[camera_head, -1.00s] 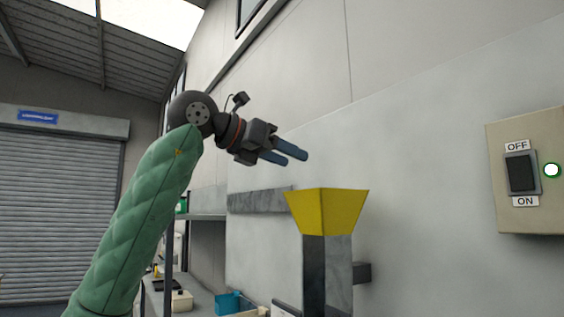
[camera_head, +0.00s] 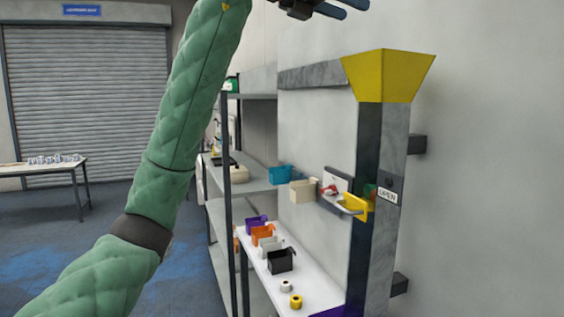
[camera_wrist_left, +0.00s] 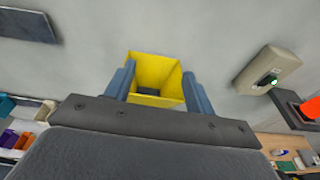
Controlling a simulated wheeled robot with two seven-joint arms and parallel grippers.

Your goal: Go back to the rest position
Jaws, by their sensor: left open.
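My left gripper (camera_head: 345,8) is at the top edge of the head view, partly cut off, above and left of a yellow funnel (camera_head: 394,76). Its two blue fingers are apart and nothing is between them. In the left wrist view my left gripper (camera_wrist_left: 158,88) is open, and the square yellow funnel (camera_wrist_left: 153,72) shows beyond the fingertips, looking empty inside. My left arm is raised, in a green padded sleeve. My right gripper is not in view.
The funnel tops a grey chute (camera_head: 368,180) by the wall, with an "OPEN" label. A white table (camera_head: 290,272) with small coloured boxes and rolls stands beside it. Grey shelves (camera_head: 250,180) are behind. A switch box (camera_wrist_left: 268,70) is on the wall. Floor at left is clear.

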